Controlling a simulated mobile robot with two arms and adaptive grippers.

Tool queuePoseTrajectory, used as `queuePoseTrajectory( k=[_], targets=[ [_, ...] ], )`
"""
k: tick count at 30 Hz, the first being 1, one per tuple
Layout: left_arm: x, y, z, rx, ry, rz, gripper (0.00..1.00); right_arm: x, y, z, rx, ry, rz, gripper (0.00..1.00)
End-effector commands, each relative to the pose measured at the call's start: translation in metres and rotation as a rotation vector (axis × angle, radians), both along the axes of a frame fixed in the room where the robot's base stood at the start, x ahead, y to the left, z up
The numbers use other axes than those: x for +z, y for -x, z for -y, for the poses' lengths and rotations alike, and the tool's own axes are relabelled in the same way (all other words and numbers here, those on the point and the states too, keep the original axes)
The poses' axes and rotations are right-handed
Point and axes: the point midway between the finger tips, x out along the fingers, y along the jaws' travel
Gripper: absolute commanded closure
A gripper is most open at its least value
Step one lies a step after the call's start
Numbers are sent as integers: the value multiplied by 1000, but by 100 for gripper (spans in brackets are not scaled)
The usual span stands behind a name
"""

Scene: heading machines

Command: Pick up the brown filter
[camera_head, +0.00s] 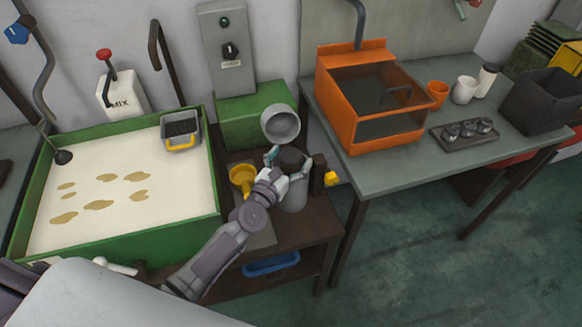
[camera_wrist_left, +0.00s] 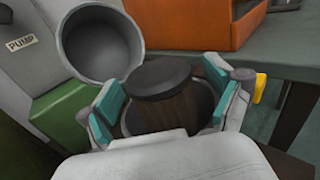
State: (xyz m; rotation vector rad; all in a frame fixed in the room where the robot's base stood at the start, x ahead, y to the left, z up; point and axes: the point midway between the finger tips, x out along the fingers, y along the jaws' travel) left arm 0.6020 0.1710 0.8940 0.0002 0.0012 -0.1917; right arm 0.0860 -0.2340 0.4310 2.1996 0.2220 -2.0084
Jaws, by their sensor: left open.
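The brown filter (camera_wrist_left: 166,110) is an upright dark-brown cylinder with a blackish round cap. In the wrist view it stands between the two teal-padded fingers of my left gripper (camera_wrist_left: 168,95), in the mouth of a grey vessel. In the head view only the dark top of the filter (camera_head: 291,158) shows, above a grey cylinder (camera_head: 295,196). My left gripper (camera_head: 288,164) is open, with one finger on each side of it. I cannot tell whether either finger touches it. My right gripper is not in view.
The orange bin (camera_head: 347,112) and grey table (camera_head: 380,178) lie farther right.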

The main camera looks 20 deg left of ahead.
Motion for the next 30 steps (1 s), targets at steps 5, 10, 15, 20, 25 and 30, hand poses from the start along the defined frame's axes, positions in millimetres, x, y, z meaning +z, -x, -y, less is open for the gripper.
queuePoseTrajectory(
  k=[5,10,15,20,25,30],
  targets=[
    [0,0,0,0,0,0,9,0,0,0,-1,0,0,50],
    [0,0,0,0,0,0,32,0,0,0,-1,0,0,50],
    [0,0,0,0,0,0,61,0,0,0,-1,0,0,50],
    [0,0,0,1,0,1,82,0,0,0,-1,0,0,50],
    [1,0,0,1,1,2,83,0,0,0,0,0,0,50],
    [20,0,1,3,6,2,83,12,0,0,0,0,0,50]
  ],
)
